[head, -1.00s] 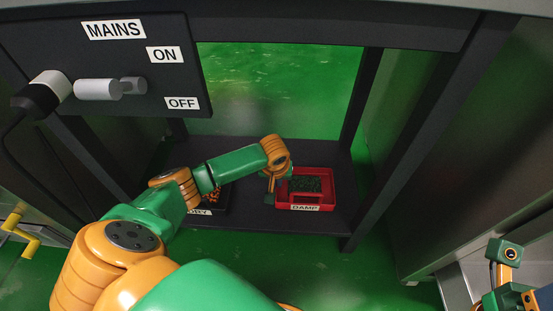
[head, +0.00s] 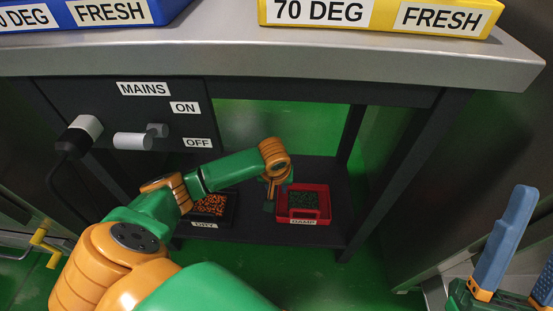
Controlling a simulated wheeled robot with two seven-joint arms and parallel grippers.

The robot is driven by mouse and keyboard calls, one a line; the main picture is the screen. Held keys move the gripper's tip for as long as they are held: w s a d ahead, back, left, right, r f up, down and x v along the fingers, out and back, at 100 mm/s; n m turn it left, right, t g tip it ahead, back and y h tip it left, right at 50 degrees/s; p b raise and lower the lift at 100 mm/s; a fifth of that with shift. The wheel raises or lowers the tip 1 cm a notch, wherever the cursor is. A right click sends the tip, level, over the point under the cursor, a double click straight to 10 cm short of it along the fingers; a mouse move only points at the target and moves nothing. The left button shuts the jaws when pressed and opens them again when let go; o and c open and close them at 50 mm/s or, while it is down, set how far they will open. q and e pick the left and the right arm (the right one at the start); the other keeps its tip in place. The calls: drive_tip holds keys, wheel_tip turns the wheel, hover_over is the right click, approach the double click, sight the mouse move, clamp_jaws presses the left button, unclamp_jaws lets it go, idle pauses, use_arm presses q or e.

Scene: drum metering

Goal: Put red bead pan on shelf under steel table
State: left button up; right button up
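The red pan (head: 325,218), labelled DAMP, holds dark green beads and sits on the dark shelf (head: 245,233) under the steel table (head: 300,55). My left gripper (head: 277,198) points down at the pan's left side, with one green-tipped finger just outside the left wall and the other near the rim. The fingertips look apart; contact with the wall cannot be made out.
A black pan (head: 230,218) labelled DRY, with orange beads, sits left of the red pan. Blue (head: 80,18) and yellow (head: 380,15) trays stand on the tabletop. A mains switch panel (head: 170,100) hangs at left. A table leg (head: 385,165) stands right of the red pan.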

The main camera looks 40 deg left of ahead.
drive_tip(key=w+f+m+g+h, duration=0.1)
drive_tip(key=w+f+g+h, duration=0.2)
drive_tip(key=w+f, duration=0.3)
drive_tip(key=shift+a+f+g+h+p, duration=0.15)
drive_tip(key=shift+f+g+h+p, duration=0.35)
drive_tip(key=shift+g, duration=0.3)
